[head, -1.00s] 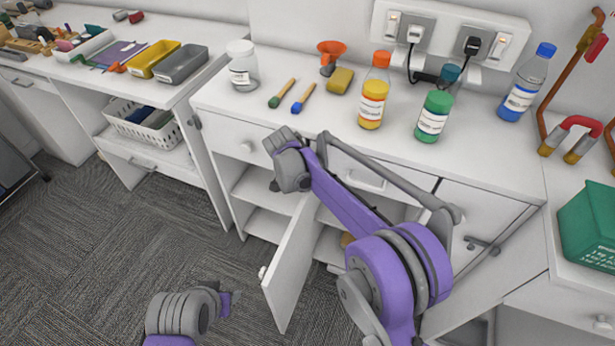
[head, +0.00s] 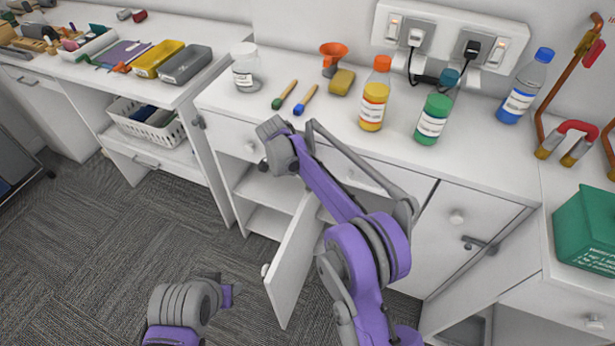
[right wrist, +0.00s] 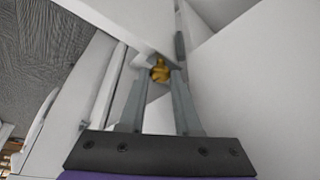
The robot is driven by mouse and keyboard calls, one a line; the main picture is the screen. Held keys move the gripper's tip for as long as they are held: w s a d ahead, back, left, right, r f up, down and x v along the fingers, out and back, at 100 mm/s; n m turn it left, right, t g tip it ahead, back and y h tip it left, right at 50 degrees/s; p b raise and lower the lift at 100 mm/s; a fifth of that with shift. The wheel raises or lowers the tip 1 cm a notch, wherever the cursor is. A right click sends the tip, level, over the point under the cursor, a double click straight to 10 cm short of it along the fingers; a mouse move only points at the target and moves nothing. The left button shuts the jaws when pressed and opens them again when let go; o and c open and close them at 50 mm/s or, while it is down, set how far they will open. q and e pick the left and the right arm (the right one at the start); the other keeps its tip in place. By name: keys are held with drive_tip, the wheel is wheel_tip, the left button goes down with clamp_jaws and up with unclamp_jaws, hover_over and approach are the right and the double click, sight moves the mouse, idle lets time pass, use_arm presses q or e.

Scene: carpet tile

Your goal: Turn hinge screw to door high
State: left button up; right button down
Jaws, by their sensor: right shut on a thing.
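The brass hinge screw (right wrist: 159,71) shows in the right wrist view, small and gold, beside white panels. My right gripper (right wrist: 160,78) has its two grey fingers closing in on it from both sides, shut on the screw. In the head view the white cabinet door (head: 291,262) stands swung open, with a round knob on its outer edge. My right arm reaches over the front of the cabinet, and its fingers are hidden there.
The white counter (head: 320,120) holds a jar (head: 246,68), an orange bottle (head: 374,95), a green bottle (head: 433,118) and other small items. A green box (head: 588,235) stands at the right. A basket (head: 147,122) is on a shelf. Carpet at the left is clear.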

idle(0.4)
drive_tip(key=c, duration=0.9)
unclamp_jaws()
drive_tip(key=shift+r, duration=0.1)
drive_tip(key=w+v, duration=0.1)
drive_tip(key=v, duration=0.9)
drive_tip(key=shift+s+a+r+p, duration=0.2)
drive_tip(key=shift+s+r+p, duration=0.1)
drive_tip(key=shift+s+p, duration=0.15)
